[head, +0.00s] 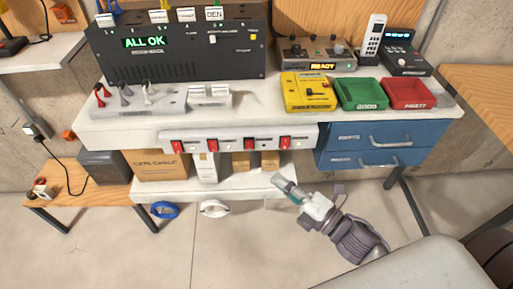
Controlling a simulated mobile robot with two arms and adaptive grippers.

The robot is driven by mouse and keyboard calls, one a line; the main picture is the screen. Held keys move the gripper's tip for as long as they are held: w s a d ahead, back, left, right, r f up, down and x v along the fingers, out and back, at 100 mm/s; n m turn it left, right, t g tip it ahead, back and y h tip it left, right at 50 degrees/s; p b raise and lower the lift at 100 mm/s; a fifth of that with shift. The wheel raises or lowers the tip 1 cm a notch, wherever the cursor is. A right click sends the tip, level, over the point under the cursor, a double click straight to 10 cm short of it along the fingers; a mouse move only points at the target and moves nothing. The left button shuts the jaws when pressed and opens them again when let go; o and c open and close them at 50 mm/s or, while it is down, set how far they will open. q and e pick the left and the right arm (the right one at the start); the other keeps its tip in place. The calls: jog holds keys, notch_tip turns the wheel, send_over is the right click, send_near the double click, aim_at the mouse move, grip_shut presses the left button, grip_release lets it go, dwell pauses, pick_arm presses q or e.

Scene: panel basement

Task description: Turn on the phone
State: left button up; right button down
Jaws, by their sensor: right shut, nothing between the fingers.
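A white handset with dark buttons (374,37) stands upright at the back right of the white workbench; it looks like a phone or a remote. Beside it on the right is a dark device (404,58) with a small lit bluish display and keys. I cannot tell for certain which of the two is the phone. My right gripper (283,186) is low in front of the bench, over the lower shelf's right end in the picture. It is shut and empty, well apart from both devices. My left gripper is not in view.
The bench (262,110) holds a black panel reading ALL OK (180,48), a grey box reading READY (315,55), a yellow device (308,92), green (362,106) and red (408,106) trays. Red switches (249,143) line its front edge, left of blue drawers (385,132). The floor ahead is clear.

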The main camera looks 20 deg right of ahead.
aim_at(247, 141)
jog(key=shift+w+a+r+p, duration=0.2)
jog(key=shift+w+a+p, duration=0.2)
jog(key=shift+w, duration=1.35)
jog(key=shift+w+a+r+p, duration=0.25)
jog(key=shift+w+a+p, duration=0.2)
jog(key=shift+w, duration=1.3)
jog(key=shift+w+a+r+p, duration=0.2)
jog(key=shift+w+a+p, duration=0.2)
jog(key=shift+w, duration=1.35)
jog(key=shift+w+r+m+g+p, duration=0.2)
jog(key=shift+r+m+g+p, duration=0.15)
jog(key=shift+p, duration=0.7)
jog(key=shift+f+b, duration=0.25)
jog(key=shift+b, duration=0.1)
